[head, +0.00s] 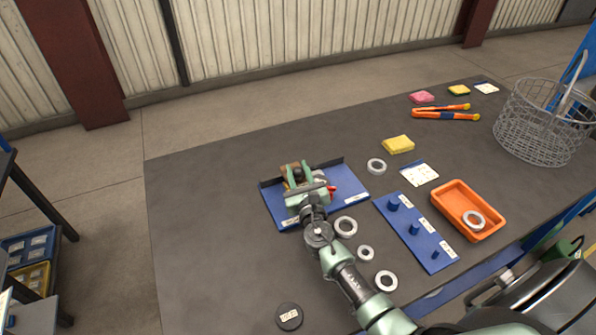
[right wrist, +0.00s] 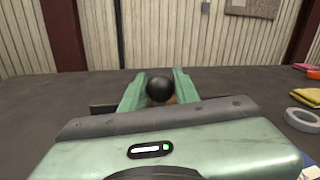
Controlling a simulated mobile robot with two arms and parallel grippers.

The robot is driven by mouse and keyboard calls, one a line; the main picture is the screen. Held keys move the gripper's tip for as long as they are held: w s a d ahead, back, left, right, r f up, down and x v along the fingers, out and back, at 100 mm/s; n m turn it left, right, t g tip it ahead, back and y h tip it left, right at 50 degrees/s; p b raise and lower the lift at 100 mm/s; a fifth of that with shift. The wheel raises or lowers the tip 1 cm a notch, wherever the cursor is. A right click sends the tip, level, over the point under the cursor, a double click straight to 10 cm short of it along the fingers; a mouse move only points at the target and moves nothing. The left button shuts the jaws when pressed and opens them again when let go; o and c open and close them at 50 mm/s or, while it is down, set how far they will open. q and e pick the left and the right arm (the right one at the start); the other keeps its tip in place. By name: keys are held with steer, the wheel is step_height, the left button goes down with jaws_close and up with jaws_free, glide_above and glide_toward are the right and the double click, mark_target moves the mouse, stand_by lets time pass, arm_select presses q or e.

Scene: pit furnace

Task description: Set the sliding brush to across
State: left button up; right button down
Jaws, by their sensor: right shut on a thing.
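The sliding brush (head: 284,186) is a brown part with a black ball knob, on a blue base plate (head: 349,194) with a dark rail along its back. In the right wrist view the black knob (right wrist: 160,88) stands between my fingers, with a bit of brown under it. My right gripper (head: 297,170) is over the plate, shut on the brush's knob. A small red part (head: 331,191) shows just right of the gripper. The gripper hides much of the brush, so I cannot tell its setting. My left gripper is in neither view.
Several grey rings, one of them near the plate (head: 346,227), lie on the dark table. The table's left part is clear except for a black disc (head: 289,317).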

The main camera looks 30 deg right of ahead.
stand_by(0.3)
steer(key=d, duration=0.4)
steer(key=shift+s, duration=0.15)
steer(key=c, duration=1.1)
jaws_free()
steer(key=shift+a, duration=0.1)
steer(key=shift+o, duration=0.2)
steer(key=v, duration=0.7)
steer(key=shift+s, duration=0.4)
steer(key=shift+b, duration=0.3)
